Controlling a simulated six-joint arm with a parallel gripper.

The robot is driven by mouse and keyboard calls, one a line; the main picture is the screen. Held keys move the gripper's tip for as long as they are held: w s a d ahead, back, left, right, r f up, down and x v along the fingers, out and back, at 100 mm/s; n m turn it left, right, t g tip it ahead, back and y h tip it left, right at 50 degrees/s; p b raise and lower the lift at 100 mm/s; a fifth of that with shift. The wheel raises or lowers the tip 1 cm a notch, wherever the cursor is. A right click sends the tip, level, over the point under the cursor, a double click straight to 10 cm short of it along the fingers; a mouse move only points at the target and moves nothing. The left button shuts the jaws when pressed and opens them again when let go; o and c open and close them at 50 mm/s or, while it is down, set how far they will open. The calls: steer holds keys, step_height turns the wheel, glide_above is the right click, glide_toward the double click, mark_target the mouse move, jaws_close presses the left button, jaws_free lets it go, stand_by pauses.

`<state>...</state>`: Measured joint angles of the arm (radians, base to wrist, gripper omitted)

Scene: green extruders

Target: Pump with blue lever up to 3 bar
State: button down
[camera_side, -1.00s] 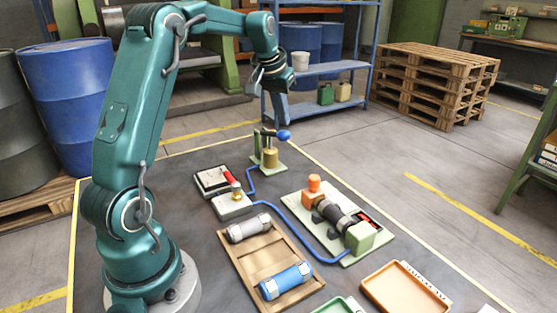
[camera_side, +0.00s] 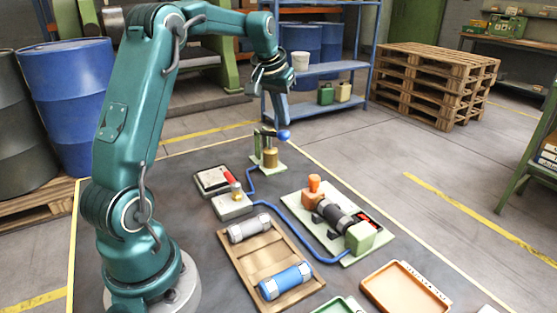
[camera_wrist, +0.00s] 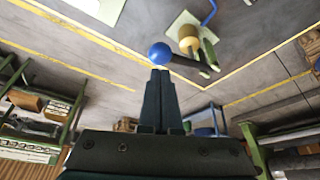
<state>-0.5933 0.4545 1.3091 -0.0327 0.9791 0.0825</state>
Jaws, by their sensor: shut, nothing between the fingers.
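The pump (camera_side: 269,156) has a brass-coloured cylinder on a pale green base plate at the back of the dark work mat. Its dark lever ends in a blue ball knob (camera_side: 284,136) pointing right. My gripper (camera_side: 284,118) points down just above the knob. In the wrist view the gripper's fingertips (camera_wrist: 160,72) are together and empty, close to the blue knob (camera_wrist: 160,54). I cannot tell whether they touch it. A blue hose (camera_side: 251,182) runs from the pump to a valve block (camera_side: 233,205) with a red handle. No pressure reading is legible.
A flat grey box (camera_side: 212,181) lies left of the hose. A fixture with an orange knob (camera_side: 314,183) stands in front to the right. A wooden tray (camera_side: 268,262) holds a grey and a blue cylinder.

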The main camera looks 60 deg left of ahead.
steer(key=shift+f, duration=0.9)
stand_by(0.8)
stand_by(1.6)
